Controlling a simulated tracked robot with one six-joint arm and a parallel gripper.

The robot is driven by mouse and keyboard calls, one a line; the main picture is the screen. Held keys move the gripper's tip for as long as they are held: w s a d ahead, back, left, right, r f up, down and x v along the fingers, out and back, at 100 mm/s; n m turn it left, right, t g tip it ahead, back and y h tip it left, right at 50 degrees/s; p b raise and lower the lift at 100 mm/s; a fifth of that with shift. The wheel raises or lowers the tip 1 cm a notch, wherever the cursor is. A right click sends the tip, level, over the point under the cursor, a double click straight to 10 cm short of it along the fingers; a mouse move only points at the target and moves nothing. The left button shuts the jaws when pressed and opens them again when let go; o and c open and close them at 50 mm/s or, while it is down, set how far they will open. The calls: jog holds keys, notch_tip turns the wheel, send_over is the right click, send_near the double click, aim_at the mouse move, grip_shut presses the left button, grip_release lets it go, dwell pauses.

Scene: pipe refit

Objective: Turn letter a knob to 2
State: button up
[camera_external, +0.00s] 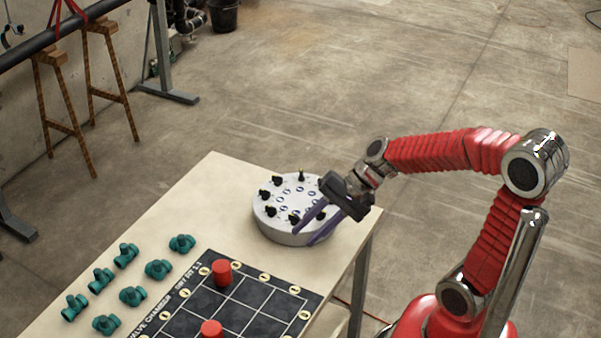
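A round white dial box (287,232) stands near the far right corner of the table. Several black knobs ring its top, such as one at the left (264,194) and one at the back (301,176). Small round blue-and-white labels sit inside the ring. The letters and numbers are too small to read, so I cannot tell which knob is a. My gripper (310,228) reaches in from the right, its purple fingers at the box's right front side. One finger lies over the top edge, the other lower, with a gap between them. The gripper hides the knobs there.
The wooden table (205,190) holds several teal valves (182,243) at the left. A black grid board (255,296) with red cylinders (222,272) lies in front of the box. Trestles and a pipe stand at the back left. Bare tabletop lies left of the box.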

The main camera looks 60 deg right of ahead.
jog(key=w+d+f+m+t, duration=0.1)
jog(key=w+d+m+t, duration=0.1)
jog(key=w+d+m, duration=0.35)
jog(key=m+t+h, duration=0.5)
jog(key=m+h, duration=0.1)
jog(key=m, duration=1.1)
send_near(277, 180)
jog(key=v, duration=0.5)
jog(key=shift+s+d+r, duration=0.2)
jog(key=shift+s, duration=0.1)
jog(key=x, duration=1.3)
jog(key=shift+w+f, duration=0.1)
jog(key=shift+w, duration=0.3)
grip_shut()
